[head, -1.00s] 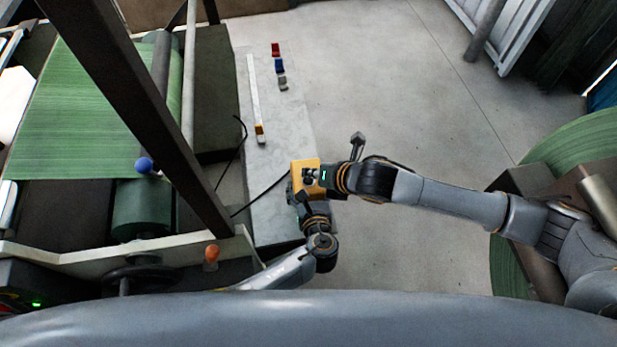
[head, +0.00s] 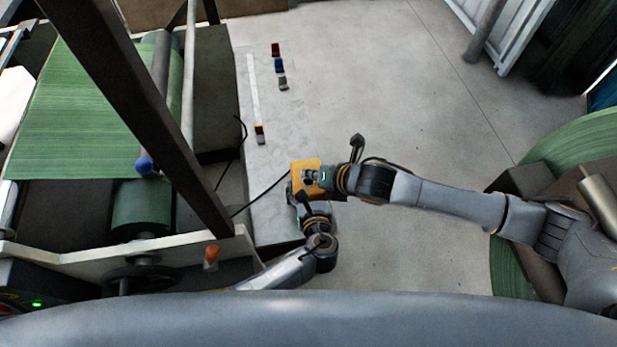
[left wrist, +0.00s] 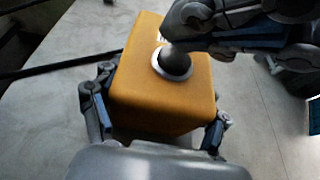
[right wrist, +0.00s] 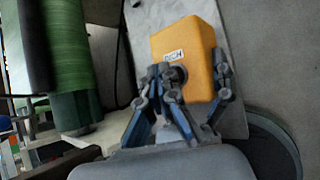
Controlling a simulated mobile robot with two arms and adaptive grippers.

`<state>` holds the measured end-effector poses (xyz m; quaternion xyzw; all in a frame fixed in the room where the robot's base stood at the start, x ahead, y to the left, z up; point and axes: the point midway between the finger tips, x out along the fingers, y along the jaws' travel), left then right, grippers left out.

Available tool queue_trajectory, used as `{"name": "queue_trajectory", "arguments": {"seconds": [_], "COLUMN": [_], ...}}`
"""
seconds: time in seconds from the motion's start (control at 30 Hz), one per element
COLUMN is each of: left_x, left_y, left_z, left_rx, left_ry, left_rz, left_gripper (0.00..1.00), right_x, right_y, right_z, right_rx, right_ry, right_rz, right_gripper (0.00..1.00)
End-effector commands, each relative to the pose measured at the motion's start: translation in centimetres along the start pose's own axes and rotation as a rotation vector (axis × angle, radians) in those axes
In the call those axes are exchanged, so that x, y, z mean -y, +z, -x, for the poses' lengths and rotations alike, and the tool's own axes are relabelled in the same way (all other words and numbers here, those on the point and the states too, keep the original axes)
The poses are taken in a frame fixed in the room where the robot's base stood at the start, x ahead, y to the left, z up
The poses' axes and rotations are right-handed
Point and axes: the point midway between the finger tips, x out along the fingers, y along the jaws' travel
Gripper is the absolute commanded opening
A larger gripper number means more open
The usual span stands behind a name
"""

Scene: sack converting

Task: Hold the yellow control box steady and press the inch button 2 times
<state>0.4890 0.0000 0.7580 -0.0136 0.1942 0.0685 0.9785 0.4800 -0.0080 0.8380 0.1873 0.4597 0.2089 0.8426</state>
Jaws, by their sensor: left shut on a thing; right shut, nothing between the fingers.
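The yellow control box (head: 304,172) sits at the near end of the pale bench, with a black cable leading from it. In the left wrist view, my left gripper (left wrist: 158,120) has a finger on each side of the box (left wrist: 160,105) and is shut on it. In the right wrist view, the box (right wrist: 190,45) shows a white label ending in "CH" beside a round button (right wrist: 178,75). My right gripper (right wrist: 172,92) is shut and empty, its fingertips over the button and partly hiding it. In the left wrist view a fingertip appears against the button (left wrist: 172,64); contact is hard to confirm.
The machine with green woven web (head: 80,110) stands at left behind a dark post. A green roll (head: 580,145) stands at right. Floor between is clear.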

Motion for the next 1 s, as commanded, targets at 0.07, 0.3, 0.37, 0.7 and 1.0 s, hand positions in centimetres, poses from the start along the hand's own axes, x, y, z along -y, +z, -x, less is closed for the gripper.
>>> {"name": "queue_trajectory", "arguments": {"seconds": [0.07, 0.3, 0.37, 0.7, 1.0], "left_x": [-0.13, -0.13, -0.13, -0.13, -0.12], "left_y": [-0.27, -0.27, -0.26, -0.25, -0.25], "left_z": [-0.01, -0.01, -0.01, -0.02, -0.01], "left_rx": [-0.005, -0.005, -0.005, -0.005, -0.004], "left_ry": [0.002, 0.002, 0.002, 0.002, 0.002], "left_rz": [-0.002, -0.002, -0.002, -0.002, -0.001], "left_gripper": [0.35, 0.35, 0.35, 0.35, 0.35], "right_x": [0.10, 0.10, 0.10, 0.29, 0.47], "right_y": [-0.09, -0.10, -0.10, -0.26, -0.47], "right_z": [-0.15, -0.16, -0.16, -0.40, -0.65], "right_rx": [0.000, 0.000, 0.000, 0.000, 0.000], "right_ry": [0.000, 0.000, 0.000, 0.000, -0.001], "right_rz": [0.000, 0.000, 0.000, 0.001, 0.001], "right_gripper": [0.00, 0.00, 0.00, 0.00, 0.00]}}
